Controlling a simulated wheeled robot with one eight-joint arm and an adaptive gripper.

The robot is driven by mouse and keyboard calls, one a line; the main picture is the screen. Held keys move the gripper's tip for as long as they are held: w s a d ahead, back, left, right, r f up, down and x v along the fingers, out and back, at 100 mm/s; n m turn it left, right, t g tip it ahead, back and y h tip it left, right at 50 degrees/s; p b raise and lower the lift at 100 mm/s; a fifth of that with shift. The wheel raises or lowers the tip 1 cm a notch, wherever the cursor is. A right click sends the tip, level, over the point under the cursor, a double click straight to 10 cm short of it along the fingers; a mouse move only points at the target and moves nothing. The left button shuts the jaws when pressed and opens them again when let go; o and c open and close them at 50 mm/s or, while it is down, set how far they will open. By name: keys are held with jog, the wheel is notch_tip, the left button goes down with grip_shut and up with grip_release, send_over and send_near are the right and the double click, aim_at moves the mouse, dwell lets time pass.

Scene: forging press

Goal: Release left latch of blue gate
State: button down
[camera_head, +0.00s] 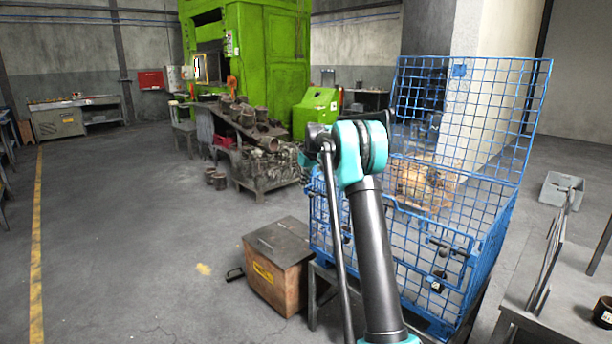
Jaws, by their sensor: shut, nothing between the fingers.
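A blue wire-mesh cage stands right of centre, with a tall back panel (519,75) and a lower front gate (405,268). My arm crosses in front of the gate and hides part of its left side. Small dark and blue fittings (438,280) show at the front mesh, but they are too small to tell if one is a latch. I cannot make out the left latch. My arm rises from the bottom edge to a teal joint in front of the cage. My gripper is not visible.
A brown box (279,268) with a dark lid stands on the floor left of the cage. A grey table (560,320) is at the lower right. A green press (265,60) and cluttered metal parts (265,165) are behind. The floor at left is open.

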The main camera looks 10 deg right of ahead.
jog(key=s, duration=0.1)
jog(key=s+d, duration=0.1)
jog(key=s+f, duration=0.1)
jog(key=shift+s+d+f, duration=0.1)
jog(key=shift+s+d, duration=0.15)
jog(key=shift+s+d, duration=0.7)
jog(key=shift+s, duration=0.25)
jog(key=shift+s+d, duration=0.65)
jog(key=shift+s, duration=0.25)
